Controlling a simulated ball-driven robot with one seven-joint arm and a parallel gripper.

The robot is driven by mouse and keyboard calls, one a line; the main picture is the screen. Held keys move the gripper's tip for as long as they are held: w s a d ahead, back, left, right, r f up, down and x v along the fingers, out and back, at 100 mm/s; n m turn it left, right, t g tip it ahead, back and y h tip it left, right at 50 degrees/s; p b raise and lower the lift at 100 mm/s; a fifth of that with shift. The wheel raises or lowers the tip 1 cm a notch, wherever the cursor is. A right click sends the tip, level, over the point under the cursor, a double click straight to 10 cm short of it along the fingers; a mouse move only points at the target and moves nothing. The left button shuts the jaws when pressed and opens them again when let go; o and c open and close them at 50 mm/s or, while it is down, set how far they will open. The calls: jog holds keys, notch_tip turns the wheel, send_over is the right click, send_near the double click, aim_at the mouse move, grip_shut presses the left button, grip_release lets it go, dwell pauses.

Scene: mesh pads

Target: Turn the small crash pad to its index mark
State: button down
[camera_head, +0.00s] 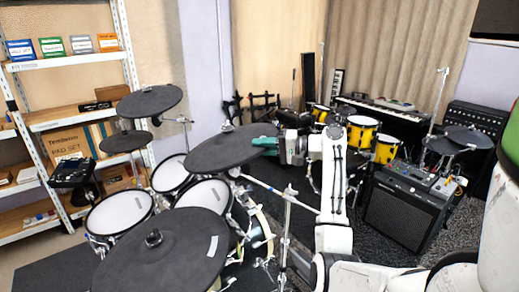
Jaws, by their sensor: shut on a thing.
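A dark round cymbal pad (225,150), which I take to be the small crash pad, sits tilted on a stand in the middle of the drum kit. My gripper (264,143), with teal fingers, is shut on the right edge of this pad. The fingers cover a small part of the rim. I cannot make out an index mark on it at this size.
A larger cymbal pad (160,255) with a pale label is in front. Another cymbal pad (150,101) and a small pad (126,142) are at left. White mesh drums (120,212) lie below. A chrome stand (287,225) rises near my arm. An amplifier (400,215) stands right.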

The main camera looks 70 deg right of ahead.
jog(key=shift+d+r, duration=0.1)
dwell(0.3)
jog(key=c, duration=1.1)
grip_release()
jog(key=s+d+b, duration=0.1)
jog(key=s+b, duration=0.1)
jog(key=s, duration=0.8)
jog(key=shift+s+d+r, duration=0.3)
jog(key=shift+r, duration=0.1)
